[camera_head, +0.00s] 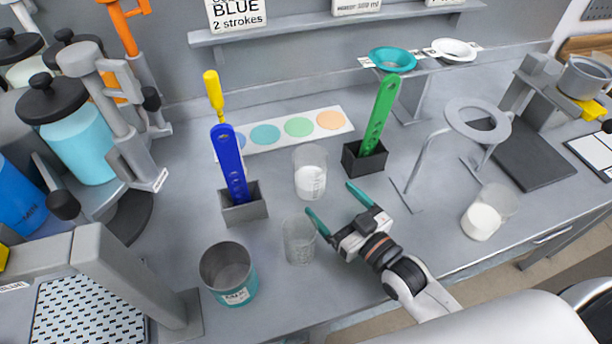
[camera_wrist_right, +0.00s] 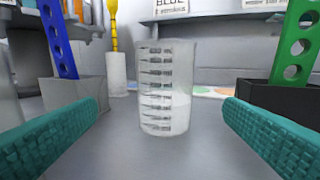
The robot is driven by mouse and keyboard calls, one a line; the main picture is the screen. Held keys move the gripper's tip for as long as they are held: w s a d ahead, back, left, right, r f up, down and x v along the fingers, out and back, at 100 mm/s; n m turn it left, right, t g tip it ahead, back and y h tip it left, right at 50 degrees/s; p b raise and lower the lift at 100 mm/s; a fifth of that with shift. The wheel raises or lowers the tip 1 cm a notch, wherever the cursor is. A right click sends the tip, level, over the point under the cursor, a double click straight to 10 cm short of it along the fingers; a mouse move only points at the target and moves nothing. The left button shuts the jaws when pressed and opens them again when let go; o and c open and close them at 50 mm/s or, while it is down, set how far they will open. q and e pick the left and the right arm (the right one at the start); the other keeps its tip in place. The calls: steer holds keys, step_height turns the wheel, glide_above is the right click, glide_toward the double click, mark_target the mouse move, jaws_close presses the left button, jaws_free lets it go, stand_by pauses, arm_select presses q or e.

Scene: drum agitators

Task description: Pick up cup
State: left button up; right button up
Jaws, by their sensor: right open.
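A clear graduated cup (camera_head: 310,178) with white contents in its lower part stands upright on the bench. My right gripper (camera_head: 328,198) is open, with its two teal fingers pointing at this cup from the near side. In the right wrist view the cup (camera_wrist_right: 167,90) stands ahead, between the two fingers, with a gap on each side. Nothing is held. A second clear cup (camera_head: 298,243), seemingly empty, stands just left of the gripper's left finger. A third clear cup (camera_head: 488,212) with white contents is at the right. My left gripper is not in view.
A teal metal cup (camera_head: 229,278) stands at the front. A blue strip in a grey holder (camera_head: 244,208) and a green strip in a black holder (camera_head: 364,160) flank the graduated cup. A ring stand (camera_head: 411,182) is to the right. A card with coloured dots (camera_head: 283,132) lies behind.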

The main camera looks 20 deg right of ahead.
mark_target(318, 186)
steer(key=p+x, duration=0.1)
steer(key=x, duration=0.4)
steer(key=shift+w+r, duration=0.15)
steer(key=x, duration=0.1)
steer(key=p+x, duration=0.1)
steer(key=x, duration=0.1)
steer(key=f+x, duration=0.1)
steer(key=x, duration=0.1)
steer(key=shift+w+d+p, duration=0.25)
steer(key=shift+p, duration=0.1)
steer(key=shift+w+a+f, duration=0.15)
steer(key=shift+w+f, duration=0.05)
steer(key=shift+w, duration=0.1)
steer(key=shift+c, duration=0.2)
steer(key=c, duration=0.9)
steer(key=shift+c, duration=1.1)
steer(key=shift+r, duration=0.15)
